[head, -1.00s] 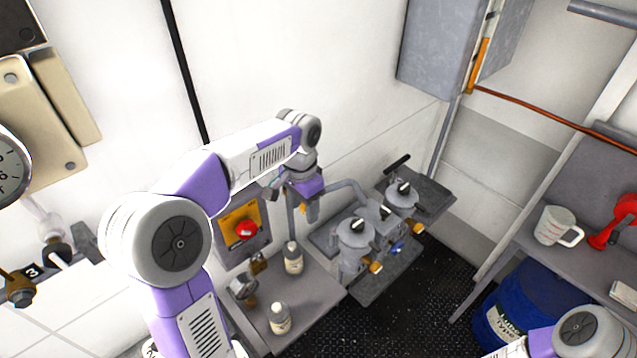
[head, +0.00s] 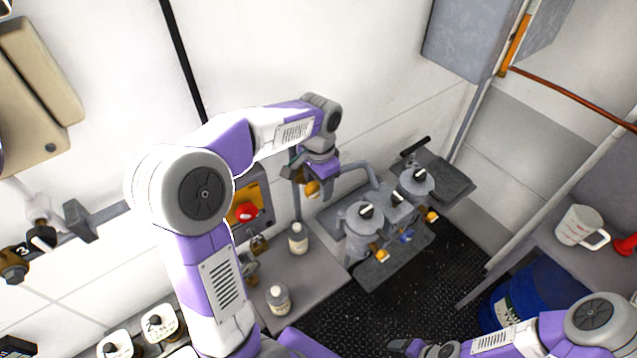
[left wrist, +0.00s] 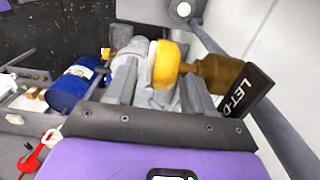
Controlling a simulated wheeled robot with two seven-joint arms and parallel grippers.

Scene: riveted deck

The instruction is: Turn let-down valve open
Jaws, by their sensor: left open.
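The rest of the lettering is cut off. In the head view the knob (head: 312,189) shows just below my left gripper (head: 308,178), which partly hides the valve. My left gripper is open, and its two fingers stand on either side of the knob in the left wrist view (left wrist: 160,80). I cannot tell whether they touch it. My right gripper (head: 418,347) is at the bottom edge, its jaws unclear.
A red button on a yellow box (head: 246,211) is left of the valve. Two small bottles (head: 298,239) stand on a grey shelf (head: 312,280) below. A blue drum (head: 540,290) is at right.

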